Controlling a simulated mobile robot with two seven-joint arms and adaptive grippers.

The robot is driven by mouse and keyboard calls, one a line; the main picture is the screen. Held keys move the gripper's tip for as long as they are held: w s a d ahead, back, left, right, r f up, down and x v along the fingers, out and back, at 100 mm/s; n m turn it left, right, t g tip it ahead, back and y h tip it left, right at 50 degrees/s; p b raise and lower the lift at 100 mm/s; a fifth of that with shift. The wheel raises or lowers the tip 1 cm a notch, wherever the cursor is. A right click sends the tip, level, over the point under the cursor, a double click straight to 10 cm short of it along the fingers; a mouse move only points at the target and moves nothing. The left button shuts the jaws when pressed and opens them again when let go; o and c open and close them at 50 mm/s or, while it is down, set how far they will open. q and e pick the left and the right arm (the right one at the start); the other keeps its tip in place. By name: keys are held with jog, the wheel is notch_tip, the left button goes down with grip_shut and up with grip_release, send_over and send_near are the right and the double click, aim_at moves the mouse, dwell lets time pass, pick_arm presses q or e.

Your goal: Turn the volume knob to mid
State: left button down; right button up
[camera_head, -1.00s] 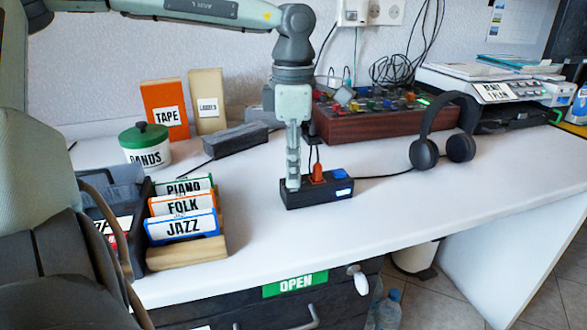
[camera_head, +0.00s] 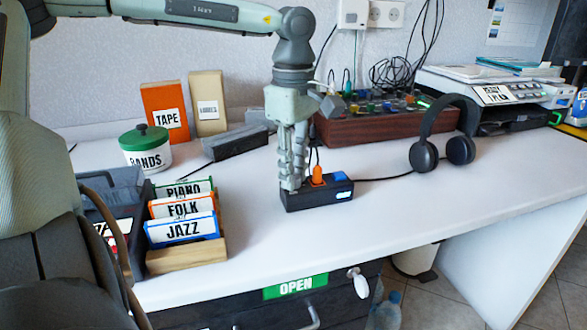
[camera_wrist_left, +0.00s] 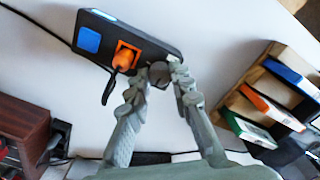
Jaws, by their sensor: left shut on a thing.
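A small black box (camera_head: 318,202) with an orange plug (camera_head: 317,176), a blue button (camera_head: 340,177) and a small lit display (camera_head: 344,195) lies on the white table. My left gripper (camera_head: 291,186) points down at the box's left end. In the left wrist view, its two fingertips (camera_wrist_left: 161,73) are shut on a round dark knob (camera_wrist_left: 159,75) on the box (camera_wrist_left: 150,40), beside the orange plug (camera_wrist_left: 125,57). The fingers hide most of the knob in the head view, and its pointer cannot be read. My right gripper is out of view.
A rack (camera_head: 187,256) of labelled cases stands left of the box. Headphones (camera_head: 440,140) lie to the right, and a wooden-sided mixer (camera_head: 375,126) stands behind. A dark cable (camera_head: 385,175) runs right from the box. The table in front is clear.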

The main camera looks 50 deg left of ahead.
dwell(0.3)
pick_arm(q)
jog(key=c, duration=1.3)
grip_release()
notch_tip(320, 180, up, 12)
jog(key=shift+r, duration=0.1)
